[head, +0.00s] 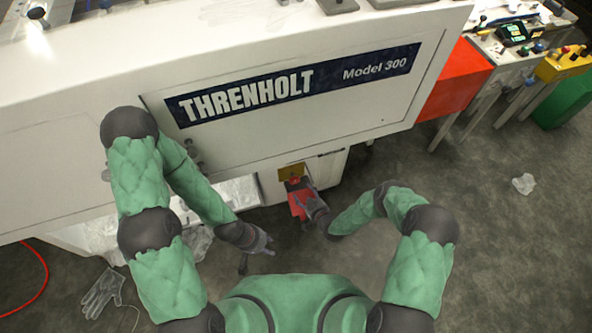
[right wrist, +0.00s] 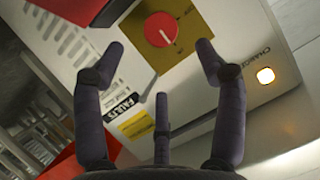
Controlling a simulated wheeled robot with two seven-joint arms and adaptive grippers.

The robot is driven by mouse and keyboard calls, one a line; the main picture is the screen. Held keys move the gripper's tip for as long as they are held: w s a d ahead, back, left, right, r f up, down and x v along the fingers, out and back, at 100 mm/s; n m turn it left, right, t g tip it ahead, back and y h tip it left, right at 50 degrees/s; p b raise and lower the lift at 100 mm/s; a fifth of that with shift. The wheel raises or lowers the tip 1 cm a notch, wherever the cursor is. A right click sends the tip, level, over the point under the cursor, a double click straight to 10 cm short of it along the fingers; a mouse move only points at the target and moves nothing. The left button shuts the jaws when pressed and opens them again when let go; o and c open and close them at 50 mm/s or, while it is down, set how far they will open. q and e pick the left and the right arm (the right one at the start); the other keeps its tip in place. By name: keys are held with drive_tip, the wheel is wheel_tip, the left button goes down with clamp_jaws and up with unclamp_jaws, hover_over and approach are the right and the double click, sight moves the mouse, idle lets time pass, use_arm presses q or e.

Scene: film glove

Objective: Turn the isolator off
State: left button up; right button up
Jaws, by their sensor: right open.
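The isolator is a red round knob (right wrist: 161,29) with a pale pointer line, on a yellow plate (right wrist: 195,40). The pointer slants toward the lower right in the right wrist view. The yellow plate also shows low on the machine's front in the head view (head: 291,171). My right gripper (right wrist: 160,55) is open and empty, its fingers spread on both sides below the knob. I cannot tell how far off they are. In the head view my right gripper (head: 306,202) is just below the plate. My left gripper (head: 257,252) hangs lower left, fingers apart and empty.
The white Threnholt machine (head: 380,115) overhangs the isolator panel. A red part (head: 298,203) is behind my right gripper. A lit lamp (right wrist: 265,76) and a FAULTS label (right wrist: 122,107) are near the knob. A clear glove (head: 102,292) lies on the floor at left.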

sight(296, 181)
drive_tip(key=b+x, duration=0.4)
drive_tip(key=x, duration=0.6)
drive_tip(key=shift+r, duration=0.1)
drive_tip(key=shift+w+a+b, duration=0.25)
drive_tip(key=shift+w+b, duration=0.05)
drive_tip(key=shift+w, duration=0.35)
drive_tip(key=c, duration=1.2)
